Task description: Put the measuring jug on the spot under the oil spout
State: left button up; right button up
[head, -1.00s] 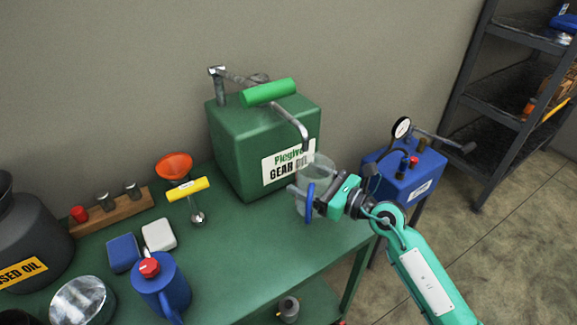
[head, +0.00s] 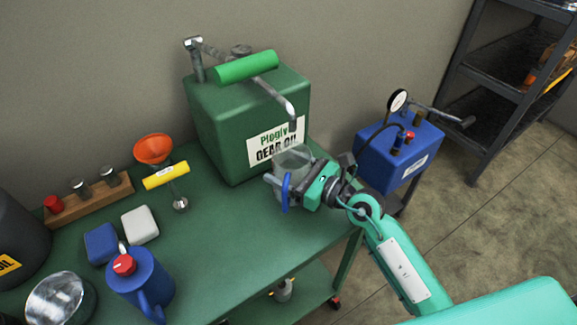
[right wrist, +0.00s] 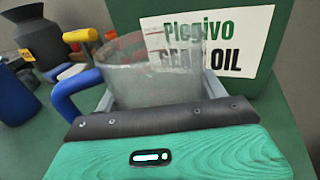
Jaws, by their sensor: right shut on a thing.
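The clear measuring jug (head: 292,160) with a blue handle (head: 286,192) is upright at the table's right end, in front of the green gear oil can (head: 215,125). My right gripper (head: 300,184) is shut on it from the right. The oil spout's tip (head: 292,126) shows just above the jug's rim; I cannot tell whether it is straight over the opening. In the right wrist view the jug (right wrist: 155,75) stands between the fingers, before the can's label (right wrist: 235,45). Whether its base touches the table is hidden. My left gripper is not in view.
A blue pump box (head: 400,155) with a gauge stands to the right. An orange funnel (head: 153,148), a yellow-handled tool (head: 166,175), a blue oil can (head: 140,285) and two small blocks lie left. The green tabletop (head: 235,220) is clear before the jug.

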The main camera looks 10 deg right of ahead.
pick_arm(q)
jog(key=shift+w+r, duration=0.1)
pick_arm(e)
jog(key=shift+f, duration=0.1)
jog(key=o, duration=1.1)
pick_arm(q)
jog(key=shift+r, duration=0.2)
pick_arm(e)
jog(key=shift+r, duration=0.2)
jog(key=shift+s+d+f, duration=0.2)
jog(key=shift+s+d, duration=0.3)
jog(key=shift+d, duration=0.05)
jog(key=b+v, duration=0.2)
jog(key=v, duration=0.7)
jog(key=shift+s, duration=0.1)
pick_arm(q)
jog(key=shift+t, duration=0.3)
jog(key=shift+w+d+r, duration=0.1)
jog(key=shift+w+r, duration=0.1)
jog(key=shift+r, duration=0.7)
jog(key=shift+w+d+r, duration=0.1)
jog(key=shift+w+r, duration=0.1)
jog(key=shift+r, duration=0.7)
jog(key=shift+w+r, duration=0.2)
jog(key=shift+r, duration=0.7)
pick_arm(e)
jog(key=shift+s+d+r, duration=0.15)
jog(key=shift+s+d, duration=0.3)
jog(key=shift+d, duration=0.05)
